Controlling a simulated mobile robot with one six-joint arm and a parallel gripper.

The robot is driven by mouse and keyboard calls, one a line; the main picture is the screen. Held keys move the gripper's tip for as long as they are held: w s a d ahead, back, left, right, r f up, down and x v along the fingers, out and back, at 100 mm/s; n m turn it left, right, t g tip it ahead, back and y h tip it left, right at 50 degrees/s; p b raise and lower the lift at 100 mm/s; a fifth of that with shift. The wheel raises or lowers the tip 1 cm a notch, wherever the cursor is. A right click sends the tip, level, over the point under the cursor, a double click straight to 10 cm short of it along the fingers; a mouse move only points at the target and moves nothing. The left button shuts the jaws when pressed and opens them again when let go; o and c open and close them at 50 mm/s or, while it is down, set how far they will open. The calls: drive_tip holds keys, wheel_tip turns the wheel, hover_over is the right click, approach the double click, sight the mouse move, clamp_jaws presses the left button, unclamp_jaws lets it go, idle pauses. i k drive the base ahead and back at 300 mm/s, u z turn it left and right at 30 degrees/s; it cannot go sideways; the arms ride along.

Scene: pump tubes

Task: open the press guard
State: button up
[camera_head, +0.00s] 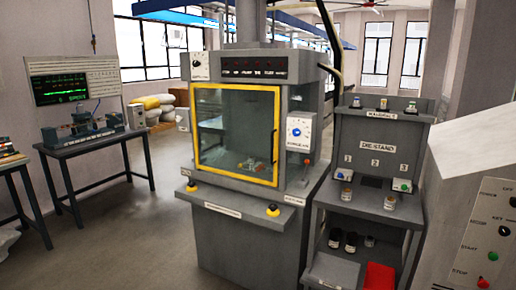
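The press (240,225) is a tall grey cabinet in the middle of the head view. Its guard (236,92) is a clear panel in a yellow frame on the front, and it looks closed. Behind the panel, small parts (250,163) lie on the press bed, too small to tell apart. Two yellow-ringed buttons, the left one (192,187) and the right one (273,210), sit on the front ledge. A dial with a blue centre (297,132) is on the right side. My gripper is not in view.
A die stand (377,148) with numbered places and a red bin (379,276) stands close on the right. A grey control panel (490,225) fills the right edge. A workbench (95,143) stands at left. The floor (120,240) at front left is clear.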

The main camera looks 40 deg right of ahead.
sight(275, 163)
drive_tip(key=u, duration=0.1)
drive_tip(key=i, duration=1)
drive_tip(key=u, duration=0.15)
drive_tip(key=k, duration=0.9)
drive_tip(key=z, duration=0.15)
drive_tip(key=i, duration=0.3)
